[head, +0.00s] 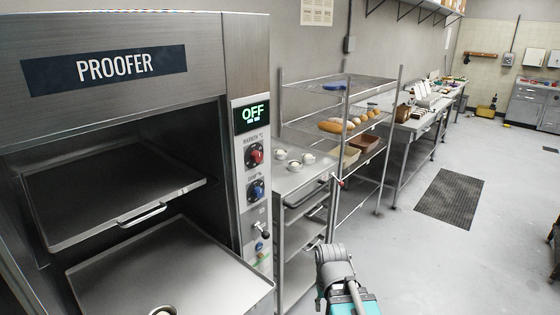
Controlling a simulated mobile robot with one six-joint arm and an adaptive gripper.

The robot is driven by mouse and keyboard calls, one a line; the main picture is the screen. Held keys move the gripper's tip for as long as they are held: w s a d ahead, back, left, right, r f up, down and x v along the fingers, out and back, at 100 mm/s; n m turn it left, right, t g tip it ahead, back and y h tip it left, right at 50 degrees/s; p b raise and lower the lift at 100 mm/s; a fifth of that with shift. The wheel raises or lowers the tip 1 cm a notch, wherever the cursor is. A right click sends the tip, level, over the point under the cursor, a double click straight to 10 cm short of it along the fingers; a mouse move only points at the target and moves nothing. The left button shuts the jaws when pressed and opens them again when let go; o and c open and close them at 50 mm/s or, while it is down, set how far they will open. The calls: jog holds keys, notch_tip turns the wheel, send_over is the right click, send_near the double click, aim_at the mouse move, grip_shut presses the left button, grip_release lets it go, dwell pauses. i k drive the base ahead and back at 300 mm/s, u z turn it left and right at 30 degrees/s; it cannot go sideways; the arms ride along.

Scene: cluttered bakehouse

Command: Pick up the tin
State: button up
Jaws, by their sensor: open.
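No single thing is clearly marked as the tin. A small round metal-rimmed item (163,311), cut off by the bottom edge, sits on the lower tray of the proofer and could be a tin. Several small round pale items (294,165) stand on top of the steel trolley; I cannot tell whether they are tins holding dough. A reddish-brown loaf-shaped container (366,144) is on the wire rack. Part of my arm in grey and teal shows at the bottom centre, but my gripper's fingers are not in view.
The open proofer (240,60) fills the left, with an upper tray (110,200) and a lower tray (180,270). The trolley (300,178) and wire rack (335,88) stand beside it. A cluttered bench (412,124) runs behind. Floor around the dark mat (450,198) is clear.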

aim_at(293, 169)
jog(key=k, duration=0.15)
jog(key=z, duration=1.55)
jog(key=i, duration=1.25)
jog(key=u, duration=0.45)
